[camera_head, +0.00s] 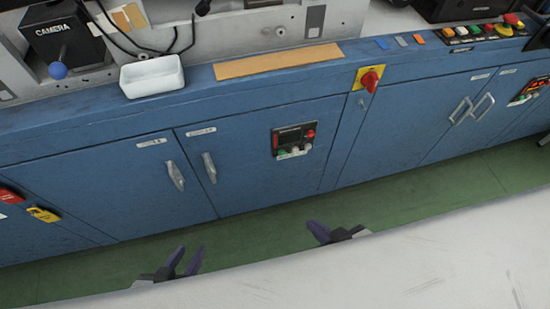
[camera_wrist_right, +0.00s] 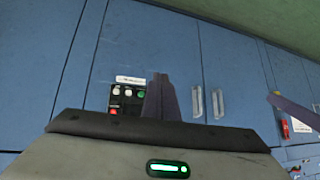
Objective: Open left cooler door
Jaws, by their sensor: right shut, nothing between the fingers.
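Two blue cabinet doors meet at the left of the head view: a left door (camera_head: 105,190) with a silver handle (camera_head: 174,175) and a right door (camera_head: 250,180) with its own handle (camera_head: 209,167). Both look closed. Their labels are too small to read. The pair of handles also shows in the right wrist view (camera_wrist_right: 207,103), which is upside down. My left gripper (camera_head: 185,260) is open and empty, low in front of the left pair. My right gripper (camera_head: 325,232) is shut and empty, right of them and apart from the cabinet.
A control panel (camera_head: 293,140) sits on the right door. A red-yellow rotary switch (camera_head: 369,78) is right of it. Another pair of handled doors (camera_head: 430,125) stands further right. Red and yellow tags (camera_head: 42,214) hang at left. Green floor (camera_head: 260,240) lies clear before the cabinet.

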